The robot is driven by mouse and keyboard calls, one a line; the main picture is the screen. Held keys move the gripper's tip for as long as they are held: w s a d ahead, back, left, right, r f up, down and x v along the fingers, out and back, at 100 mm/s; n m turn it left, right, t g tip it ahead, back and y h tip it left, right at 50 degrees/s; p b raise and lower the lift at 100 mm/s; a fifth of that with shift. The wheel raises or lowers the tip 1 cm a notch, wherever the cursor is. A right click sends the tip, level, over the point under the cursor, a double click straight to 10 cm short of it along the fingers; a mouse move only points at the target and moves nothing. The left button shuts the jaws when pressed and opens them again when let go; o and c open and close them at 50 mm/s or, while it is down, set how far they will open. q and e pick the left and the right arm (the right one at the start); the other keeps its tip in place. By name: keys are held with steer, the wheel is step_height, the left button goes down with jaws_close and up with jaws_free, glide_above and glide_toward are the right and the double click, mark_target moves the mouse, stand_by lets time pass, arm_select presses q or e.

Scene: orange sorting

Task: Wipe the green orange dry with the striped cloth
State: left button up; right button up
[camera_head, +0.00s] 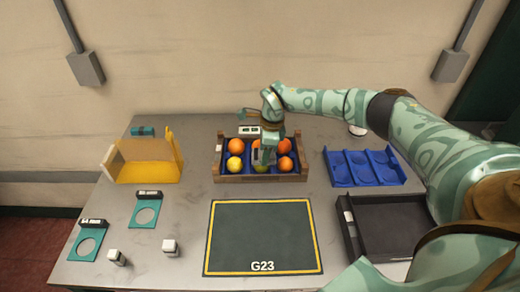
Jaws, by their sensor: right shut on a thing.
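The wooden crate (276,179) with a blue insert stands at the back middle of the table and holds several fruits. My right gripper (263,156) reaches down into the crate's middle from above. It is shut on a small green fruit, the green orange (261,168), in the front row; the jaws hide most of it. Orange fruits (236,146) stand to either side, and a yellow one (235,165) is at the front left. I cannot make out a striped cloth. My left gripper is out of view.
A dark mat marked G23 (262,235) lies clear in front of the crate. A blue tray (362,168) and a black tray (392,225) are at the right.

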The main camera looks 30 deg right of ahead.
steer(key=shift+s+d, duration=0.25)
steer(key=shift+d, duration=0.1)
steer(key=shift+w+a+b, duration=0.15)
steer(key=shift+w+a, duration=0.25)
steer(key=shift+a, duration=0.2)
steer(key=shift+w+a+b, duration=0.15)
steer(key=shift+w+a, duration=0.2)
steer(key=shift+a, duration=0.25)
steer(key=shift+s+d+p, duration=0.35)
steer(key=shift+d+p, duration=0.05)
steer(key=shift+d, duration=0.25)
steer(key=shift+r, duration=0.15)
step_height(320, 180, up, 7)
steer(key=p, duration=0.5)
steer(key=shift+p, duration=0.4)
